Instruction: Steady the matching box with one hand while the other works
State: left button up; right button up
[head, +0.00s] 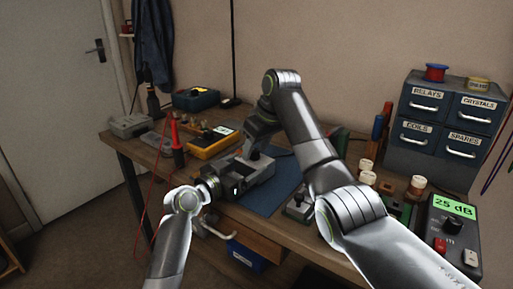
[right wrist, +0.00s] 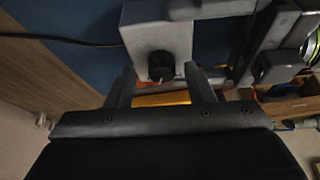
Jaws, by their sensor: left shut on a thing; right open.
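The matching box (head: 262,172) is a grey box on the blue mat at the bench's front. In the right wrist view the box (right wrist: 183,40) shows a black knob (right wrist: 161,66) on its face. My left gripper (head: 232,184) is shut on the box at its left side; its fingers also show at the right of the wrist view (right wrist: 262,45). My right gripper (head: 252,150) is over the box, pointing down. In the wrist view its open fingers (right wrist: 161,78) stand either side of the knob, with gaps visible; contact is not clear.
A meter reading 25 dB (head: 449,230) stands at the right front. A blue drawer cabinet (head: 437,125) is behind it. A yellow multimeter (head: 213,143) and red probe (head: 177,150) are left of the box. Bare blue mat (head: 277,190) lies right of it.

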jog(key=c, duration=1)
jog(key=shift+d+m+t+h, duration=0.1)
jog(key=shift+m+t+h, duration=0.35)
jog(key=shift+m, duration=0.85)
jog(key=shift+r, duration=0.1)
jog(key=o, duration=1)
jog(key=v, duration=1.2)
jog(key=shift+w, duration=0.2)
